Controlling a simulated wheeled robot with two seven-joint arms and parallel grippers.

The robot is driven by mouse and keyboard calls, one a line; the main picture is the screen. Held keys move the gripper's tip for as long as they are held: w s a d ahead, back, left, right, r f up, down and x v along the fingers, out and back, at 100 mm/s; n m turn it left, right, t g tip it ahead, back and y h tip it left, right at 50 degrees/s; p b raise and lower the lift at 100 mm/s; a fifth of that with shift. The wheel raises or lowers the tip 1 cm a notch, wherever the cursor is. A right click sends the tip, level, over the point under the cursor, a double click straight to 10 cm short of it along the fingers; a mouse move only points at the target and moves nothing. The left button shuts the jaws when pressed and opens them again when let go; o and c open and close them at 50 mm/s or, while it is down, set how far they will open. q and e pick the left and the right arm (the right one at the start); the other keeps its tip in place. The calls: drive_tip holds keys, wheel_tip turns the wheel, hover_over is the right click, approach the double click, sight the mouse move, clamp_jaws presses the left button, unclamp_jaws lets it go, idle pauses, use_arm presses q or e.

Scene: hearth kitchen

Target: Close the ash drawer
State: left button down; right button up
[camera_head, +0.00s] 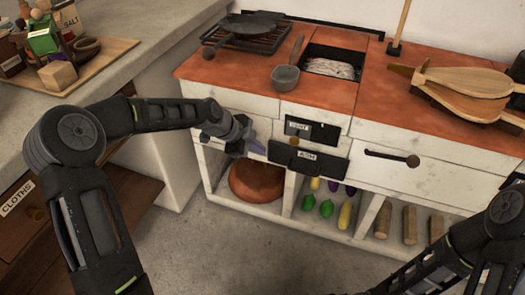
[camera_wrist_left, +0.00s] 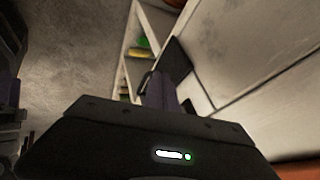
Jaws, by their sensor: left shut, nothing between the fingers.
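The ash drawer (camera_head: 322,164) has a dark front with a small label and a knob, low in the middle of the white hearth front. Its front appears to stand out from the hearth face; how far is hard to tell. In the left wrist view a dark panel (camera_wrist_left: 176,58), likely this drawer front, juts from the pale wall just beyond the fingers. My left gripper (camera_head: 258,148) is shut and empty at the left end of the drawer front; I cannot tell whether it touches. My right arm shows at the lower right, its gripper out of view.
A dark labelled vent panel (camera_head: 325,133) sits above the drawer. Below are open cubbies with a brown round pot (camera_head: 257,183), vegetables (camera_head: 326,208) and logs (camera_head: 410,224). A white drawer with a dark handle (camera_head: 385,157) is to the right. The grey floor in front is clear.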

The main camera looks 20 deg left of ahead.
use_arm(q)
drive_tip(key=p+v, duration=0.1)
drive_tip(key=v, duration=0.5)
drive_tip(key=shift+s+f, duration=0.1)
idle(0.3)
drive_tip(key=s+d+f+n, duration=0.3)
drive_tip(key=s+f+n, duration=0.1)
drive_tip(key=f+n, duration=0.45)
drive_tip(key=s+d+f+n, duration=0.4)
drive_tip(key=f+n, duration=0.4)
drive_tip(key=n, duration=0.1)
drive_tip(key=s+d+f+n+g, duration=0.15)
drive_tip(key=s+d+f, duration=0.35)
drive_tip(key=s, duration=0.7)
drive_tip(key=s+d+f+n+g, duration=0.1)
drive_tip(key=s+d+f+g, duration=0.35)
drive_tip(key=s, duration=0.75)
wheel_tip(320, 180, up, 22)
drive_tip(key=t+p, duration=0.1)
drive_tip(key=p, duration=2.2)
drive_tip(key=shift+a+m+y, duration=0.3)
drive_tip(key=shift+a+y, duration=0.05)
drive_tip(key=shift+y, duration=0.05)
